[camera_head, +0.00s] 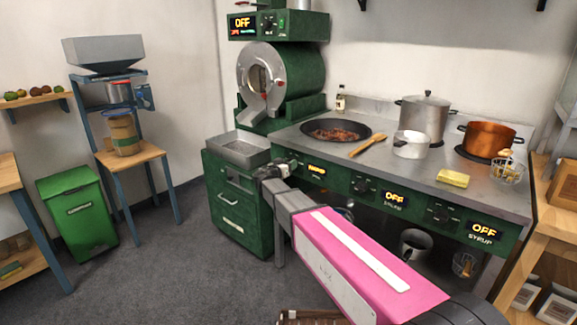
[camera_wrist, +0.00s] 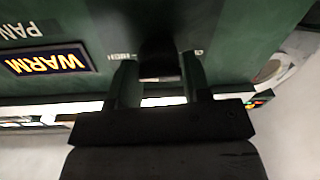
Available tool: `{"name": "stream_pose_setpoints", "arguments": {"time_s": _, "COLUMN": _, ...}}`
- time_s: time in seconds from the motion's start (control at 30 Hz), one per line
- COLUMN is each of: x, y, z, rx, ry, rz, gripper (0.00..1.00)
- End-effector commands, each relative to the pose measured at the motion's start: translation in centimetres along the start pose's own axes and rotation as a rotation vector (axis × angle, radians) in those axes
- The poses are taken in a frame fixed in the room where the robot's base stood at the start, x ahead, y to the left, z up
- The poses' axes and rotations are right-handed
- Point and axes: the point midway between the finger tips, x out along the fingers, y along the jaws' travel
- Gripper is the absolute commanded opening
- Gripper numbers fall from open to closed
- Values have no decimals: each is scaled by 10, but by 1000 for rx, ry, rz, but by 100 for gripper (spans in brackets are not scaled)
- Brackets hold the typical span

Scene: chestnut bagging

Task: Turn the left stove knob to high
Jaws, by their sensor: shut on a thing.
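My gripper (camera_head: 276,169) is at the left end of the green stove front, and it also shows in the wrist view (camera_wrist: 158,75). It is shut on the left stove knob (camera_wrist: 158,58), a dark knob between its two fingers. The gripper hides this knob in the head view. Beside the knob, the left display (camera_wrist: 46,63) is lit and reads WARM, upside down in the wrist view, with the label PAN (camera_wrist: 22,30). The same display (camera_head: 316,169) is small in the head view. The middle knob (camera_head: 361,186) and right knob (camera_head: 441,215) have displays reading OFF.
On the stove top (camera_head: 380,160) are a dark pan (camera_head: 336,130) with brown contents, a wooden spoon (camera_head: 368,144), a white saucepan (camera_head: 411,145), a steel pot (camera_head: 424,118) and a copper pot (camera_head: 487,139). A green roaster (camera_head: 293,85) stands behind left.

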Motion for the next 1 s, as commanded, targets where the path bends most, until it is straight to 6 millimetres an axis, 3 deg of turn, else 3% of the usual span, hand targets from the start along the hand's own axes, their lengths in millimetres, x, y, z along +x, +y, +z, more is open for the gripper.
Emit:
{"name": "stream_pose_setpoints", "arguments": {"time_s": 0.33, "x": -1, "y": 2, "z": 0, "rx": 5, "ry": -2, "rz": 3, "gripper": 20}}
{"name": "stream_pose_setpoints", "arguments": {"time_s": 0.37, "x": -1, "y": 2, "z": 0, "rx": 5, "ry": -2, "rz": 3, "gripper": 51}}
{"name": "stream_pose_setpoints", "arguments": {"time_s": 0.4, "x": -1, "y": 2, "z": 0, "rx": 5, "ry": -2, "rz": 3, "gripper": 64}}
{"name": "stream_pose_setpoints", "arguments": {"time_s": 0.43, "x": -1, "y": 2, "z": 0, "rx": 5, "ry": -2, "rz": 3, "gripper": 67}}
{"name": "stream_pose_setpoints", "arguments": {"time_s": 0.77, "x": -4, "y": 1, "z": 0, "rx": 4, "ry": -2, "rz": 1, "gripper": 67}}
{"name": "stream_pose_setpoints", "arguments": {"time_s": 1.0, "x": -38, "y": 2, "z": 1, "rx": 3, "ry": -2, "rz": -1, "gripper": 67}}
